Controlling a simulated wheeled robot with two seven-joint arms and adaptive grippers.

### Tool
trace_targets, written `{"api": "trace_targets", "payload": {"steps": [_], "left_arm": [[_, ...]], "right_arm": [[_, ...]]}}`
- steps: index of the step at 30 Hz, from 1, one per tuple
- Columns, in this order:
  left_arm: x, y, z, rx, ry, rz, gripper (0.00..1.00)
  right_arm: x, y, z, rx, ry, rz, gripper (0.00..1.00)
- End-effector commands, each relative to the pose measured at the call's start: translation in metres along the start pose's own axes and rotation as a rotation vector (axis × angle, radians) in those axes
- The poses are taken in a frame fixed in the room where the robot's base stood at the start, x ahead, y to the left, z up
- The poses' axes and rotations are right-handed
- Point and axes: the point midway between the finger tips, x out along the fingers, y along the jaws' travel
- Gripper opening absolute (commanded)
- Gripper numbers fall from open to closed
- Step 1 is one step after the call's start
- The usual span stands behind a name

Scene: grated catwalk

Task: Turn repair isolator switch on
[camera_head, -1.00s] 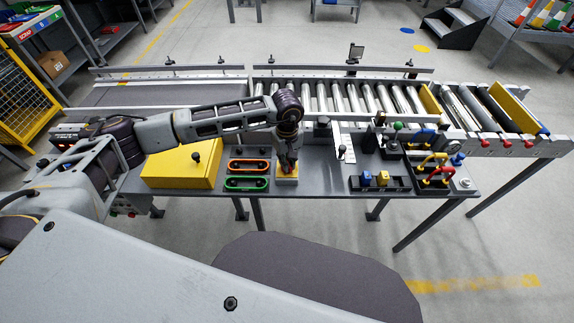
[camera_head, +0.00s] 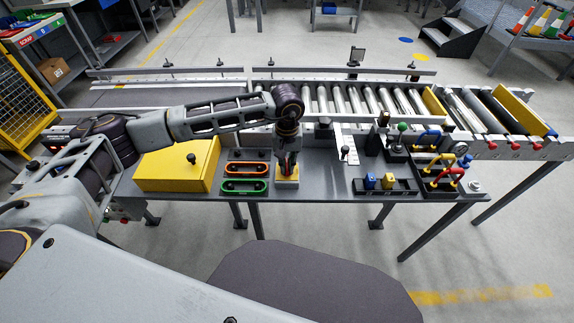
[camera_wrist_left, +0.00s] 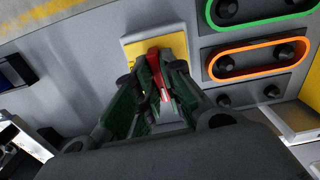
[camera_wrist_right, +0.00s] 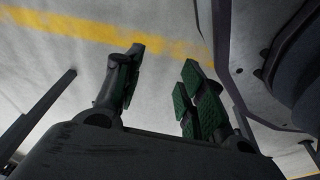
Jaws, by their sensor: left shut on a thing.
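The repair isolator switch is a red handle (camera_wrist_left: 154,60) on a yellow plate (camera_wrist_left: 172,38) with a pale base. In the head view the plate (camera_head: 287,182) lies near the bench's front edge, right of the orange and green slotted panels. My left gripper (camera_head: 288,166) points down over it. In the left wrist view, my left gripper's fingers (camera_wrist_left: 156,84) are closed around the red handle and hide part of it. The handle's exact angle is hard to tell. My right gripper (camera_wrist_right: 163,66) is open and empty over the floor, outside the head view.
A yellow box (camera_head: 180,172) with a black knob, an orange panel (camera_head: 246,168) and a green panel (camera_head: 244,187) stand left of the switch. Blue and yellow switches (camera_head: 388,181) and colored handles (camera_head: 440,170) are to the right. A roller conveyor (camera_head: 380,100) runs behind.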

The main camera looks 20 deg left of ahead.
Motion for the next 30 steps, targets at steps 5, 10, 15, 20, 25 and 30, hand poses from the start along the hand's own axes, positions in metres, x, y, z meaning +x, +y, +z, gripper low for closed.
{"api": "trace_targets", "payload": {"steps": [5,10,15,20,25,30], "left_arm": [[-0.001,0.0,-0.002,0.041,0.005,0.001,0.0],[-0.001,0.0,-0.002,0.063,0.005,0.001,0.0],[-0.002,0.0,-0.002,0.071,0.005,0.001,0.0],[-0.002,0.0,-0.002,0.072,0.005,0.001,0.0],[-0.002,0.0,-0.002,0.072,0.005,0.001,0.13],[-0.001,0.0,-0.001,0.072,0.003,0.001,0.32]], "right_arm": [[-0.007,-0.004,-0.01,0.0,-0.005,-0.006,0.4],[-0.012,-0.006,-0.014,-0.001,-0.009,-0.009,0.4],[-0.014,-0.007,-0.016,-0.001,-0.009,-0.01,0.4],[-0.014,-0.007,-0.016,-0.001,-0.009,-0.01,0.4],[-0.014,-0.007,-0.017,-0.001,-0.008,-0.01,0.4],[-0.014,-0.008,-0.017,-0.001,-0.008,-0.011,0.4]]}}
